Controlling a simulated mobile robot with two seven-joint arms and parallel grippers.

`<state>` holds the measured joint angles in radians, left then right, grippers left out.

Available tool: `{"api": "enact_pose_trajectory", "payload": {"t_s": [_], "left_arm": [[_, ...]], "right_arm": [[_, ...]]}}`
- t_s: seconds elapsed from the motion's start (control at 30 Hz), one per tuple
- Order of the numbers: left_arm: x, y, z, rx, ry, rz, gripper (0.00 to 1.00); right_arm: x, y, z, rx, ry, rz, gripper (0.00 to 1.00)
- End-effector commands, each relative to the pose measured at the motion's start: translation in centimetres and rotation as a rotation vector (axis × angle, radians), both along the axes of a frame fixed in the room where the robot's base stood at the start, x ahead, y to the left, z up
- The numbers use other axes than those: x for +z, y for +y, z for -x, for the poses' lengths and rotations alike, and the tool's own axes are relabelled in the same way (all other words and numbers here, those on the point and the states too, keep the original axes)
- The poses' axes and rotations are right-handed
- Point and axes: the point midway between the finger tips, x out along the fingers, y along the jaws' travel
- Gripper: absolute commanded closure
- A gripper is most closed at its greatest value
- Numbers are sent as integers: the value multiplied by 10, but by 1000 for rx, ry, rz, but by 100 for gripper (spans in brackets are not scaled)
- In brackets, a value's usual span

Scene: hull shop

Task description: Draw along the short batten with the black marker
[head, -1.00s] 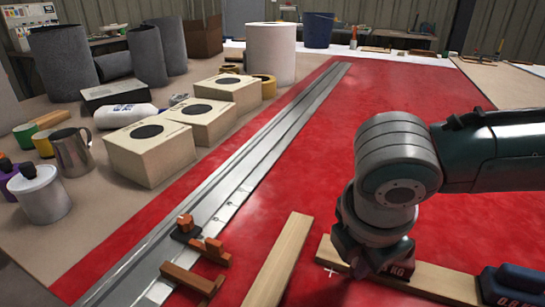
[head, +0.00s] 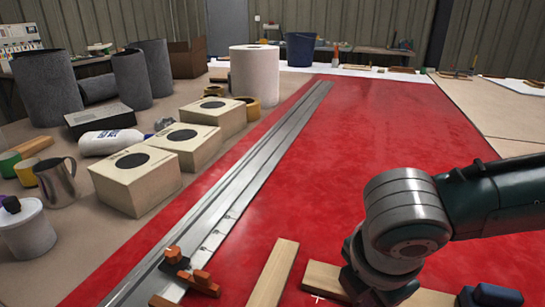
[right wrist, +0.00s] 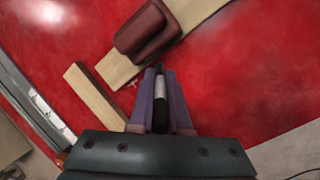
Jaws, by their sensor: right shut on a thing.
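One pale wooden batten (head: 273,274) lies on the red sheet (head: 330,175). Another batten (head: 321,276) lies to its right, under weights; I cannot tell which the task calls short. Both show in the right wrist view, as the unweighted batten (right wrist: 92,97) and the weighted batten (right wrist: 115,68). A small white cross (head: 317,298) lies beside the weighted batten's near end. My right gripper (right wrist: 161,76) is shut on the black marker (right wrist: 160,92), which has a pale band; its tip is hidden. In the head view this hand covers part of the weighted batten. My left gripper is not in view.
A dark red weight (right wrist: 147,32) and a blue weight (head: 489,295) sit on the weighted batten. A long metal rail (head: 235,190) with orange-brown clamps (head: 198,281) lies left. Boxes (head: 140,178), cans and rolls crowd the left side. The red sheet beyond the battens is clear.

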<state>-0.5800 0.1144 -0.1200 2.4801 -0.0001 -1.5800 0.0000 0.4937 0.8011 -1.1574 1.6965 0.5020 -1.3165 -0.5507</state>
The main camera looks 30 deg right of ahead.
Motion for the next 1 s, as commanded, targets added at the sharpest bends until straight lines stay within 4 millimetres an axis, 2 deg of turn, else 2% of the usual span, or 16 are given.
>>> {"api": "enact_pose_trajectory", "payload": {"t_s": [0.2, 1.0], "left_arm": [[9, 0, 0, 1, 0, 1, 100], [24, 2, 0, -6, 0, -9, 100]], "right_arm": [[1, -7, 7, -2, 3, 2, 100], [0, -20, 22, -2, 2, 3, 100]]}}
